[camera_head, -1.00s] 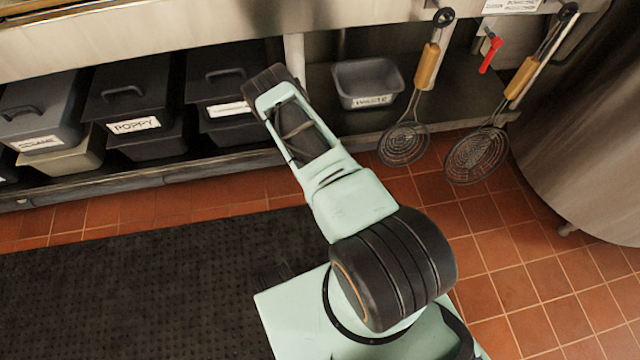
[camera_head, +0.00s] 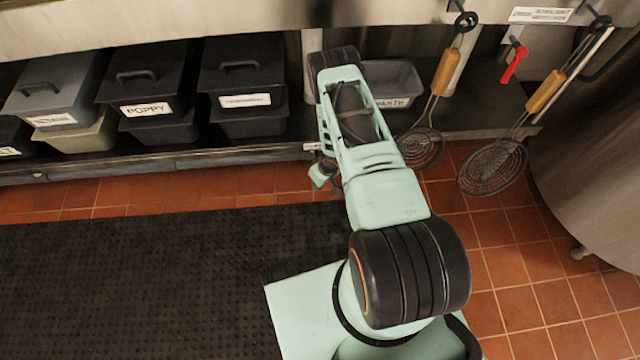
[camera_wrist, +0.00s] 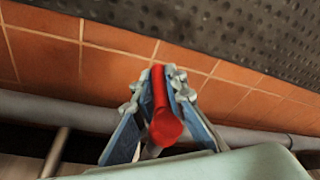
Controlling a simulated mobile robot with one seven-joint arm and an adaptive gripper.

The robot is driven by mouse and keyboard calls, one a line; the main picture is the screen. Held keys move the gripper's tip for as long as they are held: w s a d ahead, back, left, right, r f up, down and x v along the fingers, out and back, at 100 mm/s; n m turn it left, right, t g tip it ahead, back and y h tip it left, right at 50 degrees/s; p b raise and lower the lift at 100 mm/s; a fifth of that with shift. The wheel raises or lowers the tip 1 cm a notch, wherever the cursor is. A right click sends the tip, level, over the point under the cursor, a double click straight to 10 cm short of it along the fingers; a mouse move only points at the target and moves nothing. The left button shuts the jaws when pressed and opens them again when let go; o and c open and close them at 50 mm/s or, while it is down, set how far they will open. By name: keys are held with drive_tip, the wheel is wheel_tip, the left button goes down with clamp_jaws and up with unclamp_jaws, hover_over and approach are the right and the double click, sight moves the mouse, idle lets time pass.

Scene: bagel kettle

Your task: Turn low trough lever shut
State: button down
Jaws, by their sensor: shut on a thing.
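In the wrist view a red lever (camera_wrist: 165,122) stands between the two blue-padded fingers of my gripper (camera_wrist: 167,78). The fingers are shut on it, one on each side, and its rounded end shows below the fingertips. In the head view my gripper (camera_head: 322,177) is low by the front edge of the bottom shelf, partly hidden by my arm. The held lever cannot be made out there. Another red lever (camera_head: 514,62) hangs at the upper right in the head view, apart from my gripper.
Lidded bins (camera_head: 152,80) line the shelf at left, and a grey tub (camera_head: 393,82) sits behind my arm. Two skimmers (camera_head: 493,165) hang at right beside a large steel vessel (camera_head: 590,150). A grey pipe (camera_wrist: 60,112) crosses the wrist view. A black mat (camera_head: 130,280) covers the floor.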

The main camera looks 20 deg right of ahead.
drive_tip(key=shift+w+a, duration=0.1)
drive_tip(key=shift+a, duration=0.05)
drive_tip(key=c, duration=2)
unclamp_jaws()
drive_tip(key=shift+o, duration=0.2)
drive_tip(key=v, duration=1.2)
